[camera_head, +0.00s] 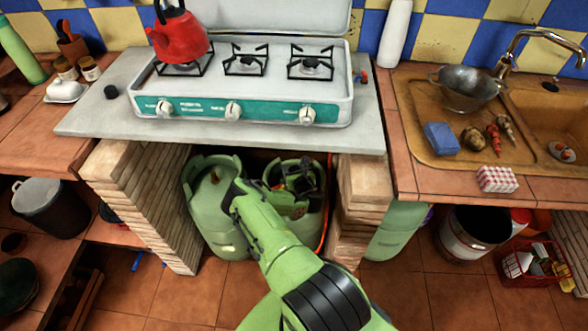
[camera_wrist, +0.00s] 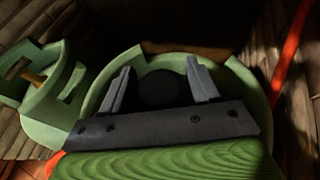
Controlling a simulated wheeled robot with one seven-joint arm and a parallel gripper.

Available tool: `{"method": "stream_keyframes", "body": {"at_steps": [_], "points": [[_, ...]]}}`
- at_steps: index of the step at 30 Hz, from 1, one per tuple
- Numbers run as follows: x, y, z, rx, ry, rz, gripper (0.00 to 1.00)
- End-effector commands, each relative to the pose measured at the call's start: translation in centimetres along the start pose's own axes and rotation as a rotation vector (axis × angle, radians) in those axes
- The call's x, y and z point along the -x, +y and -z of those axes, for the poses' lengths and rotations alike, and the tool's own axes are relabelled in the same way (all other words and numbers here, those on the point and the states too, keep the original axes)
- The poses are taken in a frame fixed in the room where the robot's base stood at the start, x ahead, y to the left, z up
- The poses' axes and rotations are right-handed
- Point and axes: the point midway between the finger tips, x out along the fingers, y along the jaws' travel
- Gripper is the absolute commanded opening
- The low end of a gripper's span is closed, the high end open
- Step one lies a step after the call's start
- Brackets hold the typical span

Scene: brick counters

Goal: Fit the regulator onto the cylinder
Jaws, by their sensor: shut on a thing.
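My gripper (camera_wrist: 160,74) is shut on a dark round thing, likely the regulator (camera_wrist: 160,92), seen between its two grey fingers in the wrist view. It is over the right green cylinder (camera_head: 312,222), inside the ring of its collar (camera_wrist: 246,78). The valve of this cylinder is hidden, so I cannot tell whether the regulator touches it. A second green cylinder (camera_head: 208,212) stands to the left; its top with a brass-coloured valve (camera_wrist: 28,72) shows in the wrist view.
Both cylinders stand in a niche between brick pillars (camera_head: 362,200) under the stove counter (camera_head: 90,122). A red-orange hose (camera_wrist: 291,48) runs at the right of the niche. Another green cylinder (camera_head: 394,232) stands right of the right pillar. The tiled floor (camera_head: 190,300) in front is clear.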

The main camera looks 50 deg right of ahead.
Motion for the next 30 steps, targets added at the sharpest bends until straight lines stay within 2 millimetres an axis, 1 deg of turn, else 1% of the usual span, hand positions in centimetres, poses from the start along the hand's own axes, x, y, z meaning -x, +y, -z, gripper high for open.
{"method": "stream_keyframes", "body": {"at_steps": [30], "points": [[-0.29,0.01,0.58,0.003,-0.001,-0.001,0.12]]}}
